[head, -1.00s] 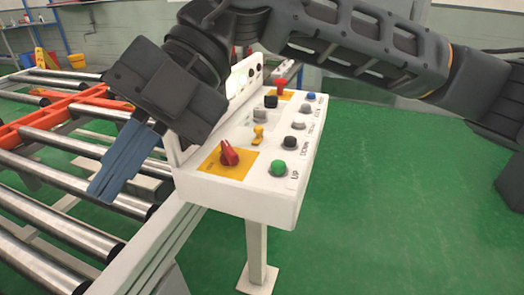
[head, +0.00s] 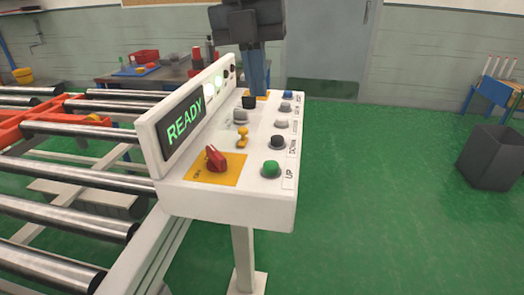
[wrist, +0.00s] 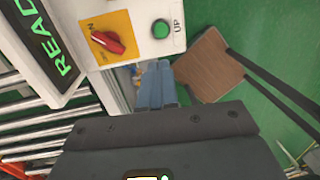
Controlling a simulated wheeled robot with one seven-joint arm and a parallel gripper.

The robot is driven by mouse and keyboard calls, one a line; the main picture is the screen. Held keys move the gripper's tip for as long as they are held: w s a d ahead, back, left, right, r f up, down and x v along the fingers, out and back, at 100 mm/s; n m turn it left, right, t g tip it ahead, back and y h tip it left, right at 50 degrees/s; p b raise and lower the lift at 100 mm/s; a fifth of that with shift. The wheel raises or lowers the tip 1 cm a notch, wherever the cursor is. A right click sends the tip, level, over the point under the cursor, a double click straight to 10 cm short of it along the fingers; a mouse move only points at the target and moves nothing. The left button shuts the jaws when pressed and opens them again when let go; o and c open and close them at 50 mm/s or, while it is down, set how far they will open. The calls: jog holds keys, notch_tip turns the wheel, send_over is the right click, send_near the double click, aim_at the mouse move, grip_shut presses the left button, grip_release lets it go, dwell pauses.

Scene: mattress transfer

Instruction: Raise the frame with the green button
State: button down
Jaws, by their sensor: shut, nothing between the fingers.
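The green button (head: 271,169), marked UP, sits on the near right corner of the white control panel (head: 225,202). It also shows in the wrist view (wrist: 160,29), just beyond my fingertips. My gripper (head: 258,93) points down with its blue fingers together and empty. In the head view its fingertips overlap the panel's far end, covering part of it; their height above the panel is unclear. In the wrist view the fingers (wrist: 155,66) appear just outside the panel's near edge, apart from the button. The panel's display (head: 185,131) reads READY in green.
A dark DOWN button (head: 277,142) lies just behind the green one. A red knob (head: 215,158) on a yellow plate sits to its left. A roller conveyor (head: 75,185) runs along the left. Green floor on the right is open up to a dark bin (head: 492,157).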

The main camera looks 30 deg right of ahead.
aim_at(270, 164)
jog(key=shift+f, duration=0.1)
dwell(0.3)
jog(key=f, duration=0.4)
jog(key=d+f, duration=0.1)
jog(key=f, duration=0.4)
jog(key=d+f, duration=0.1)
jog(key=f, duration=0.3)
jog(key=shift+s+f+p, duration=0.15)
jog(key=shift+f+p, duration=0.15)
jog(key=shift+p, duration=0.1)
